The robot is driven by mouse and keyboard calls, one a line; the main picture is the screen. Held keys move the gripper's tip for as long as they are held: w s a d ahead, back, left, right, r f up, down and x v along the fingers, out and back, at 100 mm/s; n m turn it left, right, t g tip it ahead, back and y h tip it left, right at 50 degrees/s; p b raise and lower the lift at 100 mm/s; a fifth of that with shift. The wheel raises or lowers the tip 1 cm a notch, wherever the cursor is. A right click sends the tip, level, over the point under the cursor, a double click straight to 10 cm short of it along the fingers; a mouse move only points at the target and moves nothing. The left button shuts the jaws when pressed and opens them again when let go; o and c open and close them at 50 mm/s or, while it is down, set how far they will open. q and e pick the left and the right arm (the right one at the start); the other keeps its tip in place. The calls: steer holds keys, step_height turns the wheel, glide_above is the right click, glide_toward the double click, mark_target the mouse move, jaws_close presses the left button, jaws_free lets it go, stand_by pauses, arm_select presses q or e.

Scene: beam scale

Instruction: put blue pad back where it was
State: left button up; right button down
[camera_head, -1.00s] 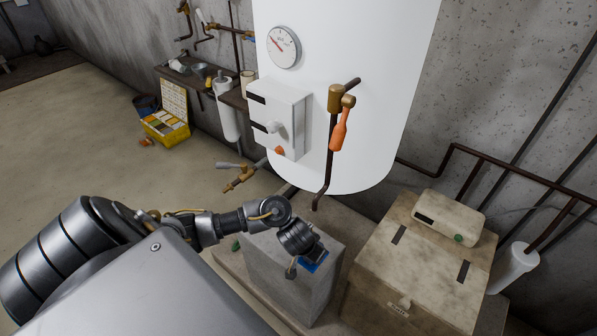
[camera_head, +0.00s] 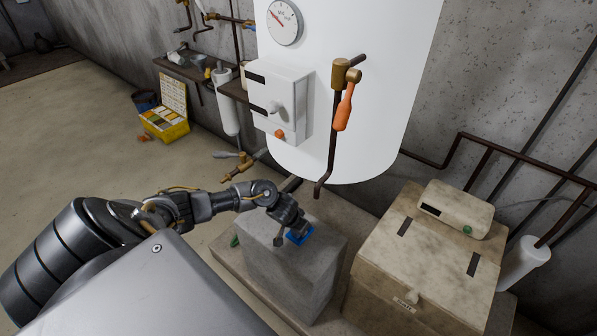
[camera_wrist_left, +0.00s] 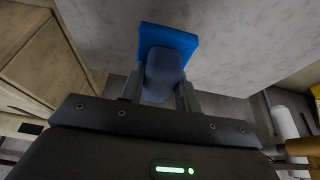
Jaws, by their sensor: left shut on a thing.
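The blue pad (camera_head: 300,236) is a flat blue square with a darker blue grip piece, seen clearly in the left wrist view (camera_wrist_left: 172,38). My left gripper (camera_wrist_left: 162,92) is shut on the grip piece, with a finger on each side. In the head view my left gripper (camera_head: 293,222) comes in from the left and holds the pad over the top of a grey concrete block (camera_head: 290,275). I cannot tell whether the pad touches the block. My right gripper is not in view.
A white tank (camera_head: 350,100) with an orange-handled valve (camera_head: 343,105) and a control box (camera_head: 280,100) stands behind the block. A beige crate (camera_head: 425,265) with a small device (camera_head: 455,208) on top is at the right. A yellow organiser (camera_head: 168,125) lies on the floor.

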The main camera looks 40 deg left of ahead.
arm_select(q)
step_height(320, 180, down, 2)
steer(key=shift+f, duration=0.1)
steer(key=shift+f, duration=0.2)
steer(key=o, duration=0.9)
steer(key=shift+o, duration=0.2)
